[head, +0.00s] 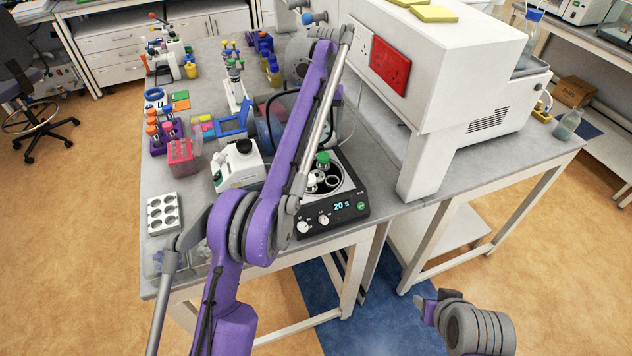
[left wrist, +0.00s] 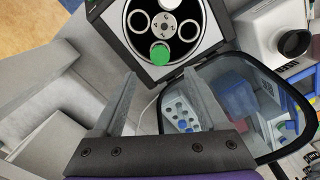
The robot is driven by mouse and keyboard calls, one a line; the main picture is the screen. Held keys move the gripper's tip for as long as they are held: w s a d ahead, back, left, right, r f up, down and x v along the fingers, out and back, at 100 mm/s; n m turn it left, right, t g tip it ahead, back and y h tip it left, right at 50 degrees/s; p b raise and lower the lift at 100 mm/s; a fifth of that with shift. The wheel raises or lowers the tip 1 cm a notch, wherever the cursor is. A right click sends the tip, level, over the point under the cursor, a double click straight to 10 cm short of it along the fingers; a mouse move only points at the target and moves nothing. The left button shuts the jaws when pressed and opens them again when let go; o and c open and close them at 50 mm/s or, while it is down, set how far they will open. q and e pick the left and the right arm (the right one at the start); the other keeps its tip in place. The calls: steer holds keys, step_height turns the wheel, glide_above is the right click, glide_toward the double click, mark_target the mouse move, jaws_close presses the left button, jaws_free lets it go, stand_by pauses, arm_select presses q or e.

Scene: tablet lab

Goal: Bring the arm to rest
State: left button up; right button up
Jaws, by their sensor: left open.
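My left arm (head: 293,130), purple with grey joints, reaches up across the bench in the head view. It hides its own fingers there. In the left wrist view my left gripper (left wrist: 160,78) is open, its two grey fingers apart with nothing between them. Beyond the fingertips is a black centrifuge (left wrist: 205,60) with a green-capped tube (left wrist: 160,54) in its rotor. The centrifuge also shows in the head view (head: 340,205), with its display lit. Its clear, dark-rimmed lid (left wrist: 250,64) appears raised, beside the right finger. My right gripper is not clearly seen.
A large white instrument (head: 445,75) stands right of the arm. A small white device (head: 238,163) is left of the centrifuge, with a pink tube rack (head: 181,162) and a white well block (head: 163,214) farther left. A grey joint of mine is at lower right.

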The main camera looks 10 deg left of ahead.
arm_select(q)
steer(key=s+a+r+t, duration=0.2)
steer(key=s+r, duration=0.4)
steer(key=r, duration=0.1)
steer(key=s+a+f+t, duration=0.1)
steer(key=s+a+f, duration=0.15)
steer(key=s, duration=0.75)
steer(key=s+a+f+t, duration=0.1)
steer(key=s+f, duration=0.6)
steer(key=s, duration=0.3)
steer(key=s+a+f+t, duration=0.1)
steer(key=s+f+t, duration=0.1)
steer(key=s+f, duration=0.5)
steer(key=s, duration=0.2)
steer(key=shift+s+a+f, duration=0.3)
steer(key=shift+s+a, duration=0.05)
steer(key=shift+s, duration=0.05)
steer(key=shift+c, duration=0.2)
